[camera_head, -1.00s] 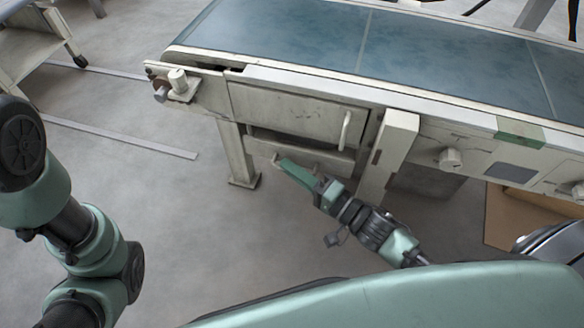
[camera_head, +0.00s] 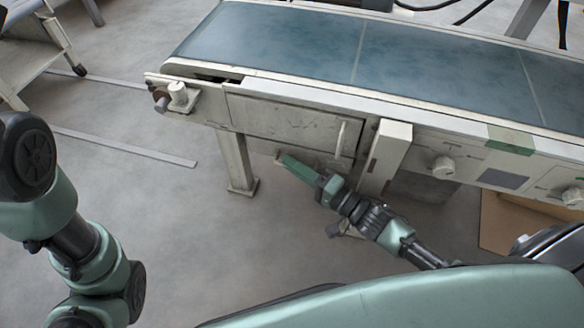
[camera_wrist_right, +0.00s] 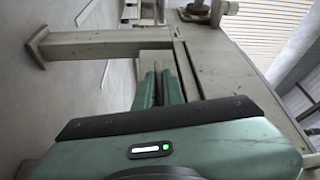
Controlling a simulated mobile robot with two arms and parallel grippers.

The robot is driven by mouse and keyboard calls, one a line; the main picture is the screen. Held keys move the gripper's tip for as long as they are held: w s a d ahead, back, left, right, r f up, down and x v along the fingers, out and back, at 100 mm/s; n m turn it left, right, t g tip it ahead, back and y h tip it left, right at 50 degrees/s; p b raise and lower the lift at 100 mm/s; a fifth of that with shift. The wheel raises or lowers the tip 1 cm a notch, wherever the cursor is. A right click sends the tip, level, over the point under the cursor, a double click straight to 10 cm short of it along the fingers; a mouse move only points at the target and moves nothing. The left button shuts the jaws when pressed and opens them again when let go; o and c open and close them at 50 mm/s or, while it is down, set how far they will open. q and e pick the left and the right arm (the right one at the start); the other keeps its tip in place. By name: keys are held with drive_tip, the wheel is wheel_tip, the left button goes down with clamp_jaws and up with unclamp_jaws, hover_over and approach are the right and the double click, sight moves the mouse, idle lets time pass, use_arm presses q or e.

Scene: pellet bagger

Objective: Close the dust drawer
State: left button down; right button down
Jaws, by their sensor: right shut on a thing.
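The dust drawer (camera_head: 312,157) is a narrow pale front low under the left end of the conveyor, below a larger panel. My right gripper (camera_head: 287,161) reaches it from the lower right. Its green fingers are shut at the drawer's handle, which they mostly cover in the head view. In the right wrist view, the fingers (camera_wrist_right: 158,88) are close together against the pale drawer (camera_wrist_right: 154,60). How far the drawer stands out is hard to tell. My left gripper is out of view; only left arm links show.
The larger panel (camera_head: 290,122) with an upright handle (camera_head: 346,138) sits above the drawer. A conveyor leg (camera_head: 238,165) stands to the left, and a pale upright box (camera_head: 387,150) to the right. A cardboard piece (camera_head: 515,222) lies at the right.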

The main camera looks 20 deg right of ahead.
drive_tip(key=c, duration=1.5)
unclamp_jaws()
drive_tip(key=shift+w+d, duration=0.25)
drive_tip(key=shift+s+a, duration=0.1)
